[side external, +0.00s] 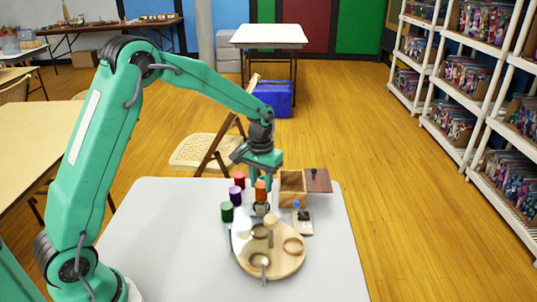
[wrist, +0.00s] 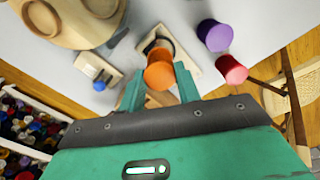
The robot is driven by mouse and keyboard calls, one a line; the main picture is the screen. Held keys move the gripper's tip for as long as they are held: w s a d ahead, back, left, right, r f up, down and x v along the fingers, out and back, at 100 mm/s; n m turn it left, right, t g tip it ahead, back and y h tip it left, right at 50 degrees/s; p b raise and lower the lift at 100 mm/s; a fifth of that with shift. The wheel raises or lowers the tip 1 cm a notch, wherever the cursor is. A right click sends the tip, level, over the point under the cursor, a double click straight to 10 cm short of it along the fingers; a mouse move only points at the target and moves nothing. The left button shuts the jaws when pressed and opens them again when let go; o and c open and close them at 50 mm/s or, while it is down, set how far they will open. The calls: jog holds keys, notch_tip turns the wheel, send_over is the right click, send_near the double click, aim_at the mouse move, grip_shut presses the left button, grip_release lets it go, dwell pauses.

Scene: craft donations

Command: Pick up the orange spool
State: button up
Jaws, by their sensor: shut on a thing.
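The orange spool (side external: 260,190) is upright under my gripper (side external: 261,176) in the side external view. In the wrist view the orange spool (wrist: 159,74) sits between the two green fingertips of my gripper (wrist: 159,86), which is shut on it. Below the spool is a small pale base (wrist: 181,52) with a dark part; I cannot tell whether the spool still touches it.
Purple (side external: 235,196), red (side external: 239,178) and green (side external: 227,213) spools stand close on the left. A round wooden tray (side external: 290,268) lies in front. A wooden box (side external: 291,198) and a small blue-topped block (side external: 304,228) are on the right. The table's left front is clear.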

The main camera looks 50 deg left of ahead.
aim_at(262, 184)
jog(key=shift+r, duration=1.95)
jog(key=shift+w, duration=0.1)
